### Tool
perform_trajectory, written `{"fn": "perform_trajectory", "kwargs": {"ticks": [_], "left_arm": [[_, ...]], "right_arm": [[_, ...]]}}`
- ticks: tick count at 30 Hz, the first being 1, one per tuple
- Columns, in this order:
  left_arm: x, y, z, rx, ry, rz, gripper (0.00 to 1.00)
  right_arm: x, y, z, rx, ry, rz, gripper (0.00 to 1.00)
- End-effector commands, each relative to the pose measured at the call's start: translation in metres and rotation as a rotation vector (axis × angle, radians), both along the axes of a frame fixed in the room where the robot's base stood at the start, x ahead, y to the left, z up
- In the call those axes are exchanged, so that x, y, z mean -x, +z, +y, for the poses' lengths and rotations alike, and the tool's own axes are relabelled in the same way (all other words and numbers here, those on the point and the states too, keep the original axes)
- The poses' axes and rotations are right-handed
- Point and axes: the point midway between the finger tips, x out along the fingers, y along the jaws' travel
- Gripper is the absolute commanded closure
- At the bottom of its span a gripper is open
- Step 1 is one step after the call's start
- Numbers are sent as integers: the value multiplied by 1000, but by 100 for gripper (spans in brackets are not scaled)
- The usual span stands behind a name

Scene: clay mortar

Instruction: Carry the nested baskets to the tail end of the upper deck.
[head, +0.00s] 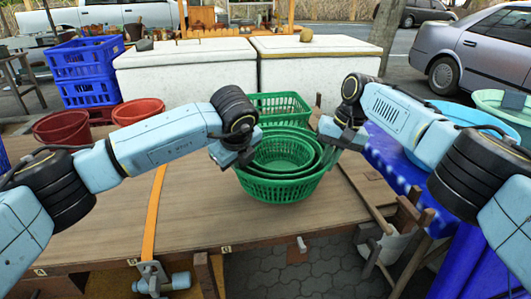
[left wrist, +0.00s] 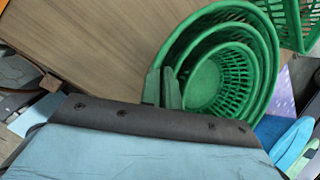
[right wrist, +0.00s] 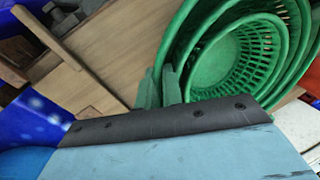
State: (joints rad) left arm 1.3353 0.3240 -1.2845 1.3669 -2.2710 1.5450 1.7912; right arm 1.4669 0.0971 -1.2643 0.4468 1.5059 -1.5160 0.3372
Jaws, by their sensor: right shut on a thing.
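The nested green baskets (head: 281,190), one inside another, are between my two grippers in the head view, over the front right part of the wooden deck (head: 120,215). I cannot tell if they touch it. My right gripper (head: 340,138) is shut on their right rim; its fingers straddle the rim of the baskets (right wrist: 190,45) in the right wrist view. My left gripper (head: 236,155) is at their left rim. In the left wrist view its fingers (left wrist: 163,88) are close together at the rim of the baskets (left wrist: 180,45); whether they pinch it is unclear.
Another green basket (head: 280,105) stands just behind. White chests (head: 190,75) line the back. Blue crates (head: 85,70) and red tubs (head: 62,127) stand at the left. A wooden stool (head: 400,225) and a blue cloth (head: 390,165) are at the right.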

Motion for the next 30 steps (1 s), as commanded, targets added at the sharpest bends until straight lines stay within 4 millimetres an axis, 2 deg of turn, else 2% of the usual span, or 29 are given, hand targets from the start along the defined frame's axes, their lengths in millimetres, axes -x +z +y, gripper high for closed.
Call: {"fn": "perform_trajectory", "kwargs": {"ticks": [11,30], "left_arm": [[-1,-6,3,-3,6,-3,100],[-1,-41,3,-3,6,-3,100]], "right_arm": [[0,-8,-3,7,-2,2,100],[0,-43,-3,7,-2,2,100]]}}
